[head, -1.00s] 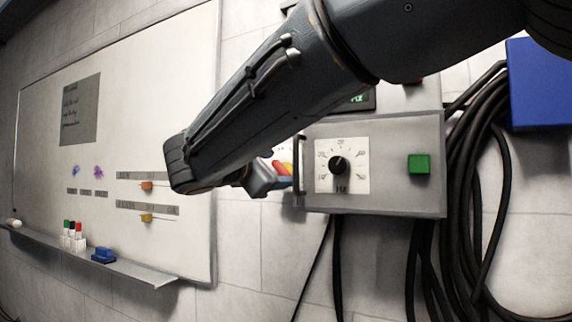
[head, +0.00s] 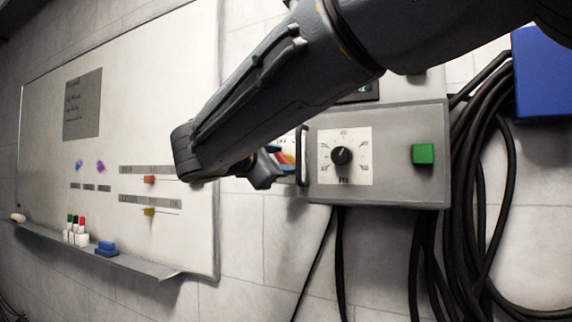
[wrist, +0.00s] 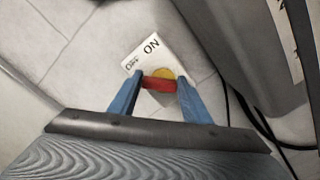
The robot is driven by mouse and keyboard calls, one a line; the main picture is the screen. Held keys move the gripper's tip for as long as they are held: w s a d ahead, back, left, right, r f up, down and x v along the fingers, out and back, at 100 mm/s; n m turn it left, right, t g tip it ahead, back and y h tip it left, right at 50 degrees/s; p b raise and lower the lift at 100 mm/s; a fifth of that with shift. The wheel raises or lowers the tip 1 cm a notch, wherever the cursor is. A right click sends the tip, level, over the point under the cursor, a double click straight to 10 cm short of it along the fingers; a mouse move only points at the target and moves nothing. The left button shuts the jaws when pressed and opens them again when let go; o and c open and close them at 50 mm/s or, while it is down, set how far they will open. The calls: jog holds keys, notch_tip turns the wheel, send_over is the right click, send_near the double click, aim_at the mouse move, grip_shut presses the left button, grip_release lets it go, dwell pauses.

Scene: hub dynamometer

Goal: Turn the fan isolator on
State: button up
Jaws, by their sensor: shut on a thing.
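The fan isolator shows in the wrist view as a white plate (wrist: 147,52) with a yellow disc (wrist: 165,74) and a red handle (wrist: 158,84).
A grey control box (head: 395,150) with a black dial (head: 341,156), a green button (head: 423,154) and a side handle (head: 302,155) is close to the right of my gripper. Black cables (head: 480,200) hang further right. A whiteboard (head: 120,120) with a pen ledge (head: 130,262) is at left.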

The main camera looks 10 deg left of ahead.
jog(key=m+b, duration=0.2)
jog(key=b, duration=0.2)
jog(key=m+b, duration=0.2)
jog(key=b, duration=0.1)
jog(key=shift+d+f+b, duration=0.1)
jog(key=shift+f+b, duration=0.3)
jog(key=m+b, duration=0.4)
jog(key=b, duration=0.2)
jog(key=shift+d+m+b, duration=0.15)
jog(key=shift+m+b, duration=0.15)
jog(key=shift+b, duration=0.1)
jog(key=m+b, duration=0.4)
jog(key=b, duration=0.1)
jog(key=m+b, duration=0.4)
jog(key=b, duration=0.1)
jog(key=shift+s+d+f+m, duration=0.1)
jog(key=shift+f+m, duration=0.1)
jog(key=shift+m, duration=0.1)
jog(key=shift+b, duration=0.4)
jog(key=shift+r, duration=0.1)
jog(key=o, duration=1.1)
jog(key=shift+v, duration=3.95)
